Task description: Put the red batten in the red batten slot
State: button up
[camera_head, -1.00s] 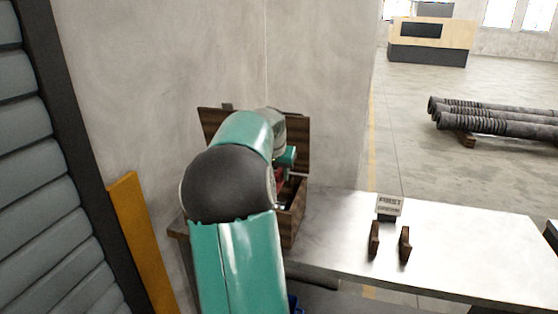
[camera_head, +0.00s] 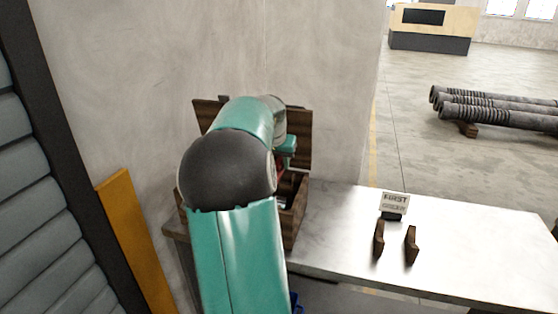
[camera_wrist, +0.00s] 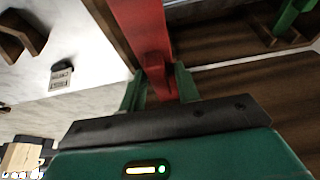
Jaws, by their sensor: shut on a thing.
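The red batten (camera_wrist: 146,35) runs up out of the top of the wrist view. My gripper (camera_wrist: 160,85) is shut on it, with a green finger on each side of it. In the head view my arm hides most of the batten, and only a small red patch (camera_head: 280,172) shows inside the open wooden box (camera_head: 298,215). The box also shows in the wrist view (camera_wrist: 245,95). Two upright brown holders (camera_head: 379,240) stand apart on the table, with a gap between them. I cannot tell which slot is the red batten's.
A small sign (camera_head: 394,203) stands behind the holders on the pale table (camera_head: 460,235). A concrete wall (camera_head: 330,90) rises behind the box. The table's right part is clear.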

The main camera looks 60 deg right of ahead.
jog(key=shift+s+f, duration=0.15)
jog(key=shift+f, duration=0.45)
jog(key=shift+a+f, duration=0.1)
jog(key=shift+f, duration=2.1)
jog(key=shift+f, duration=2.45)
jog(key=o, duration=1.1)
jog(key=shift+c, duration=0.2)
jog(key=v, duration=1.3)
jog(key=shift+a+r, duration=0.1)
jog(key=shift+r, duration=0.3)
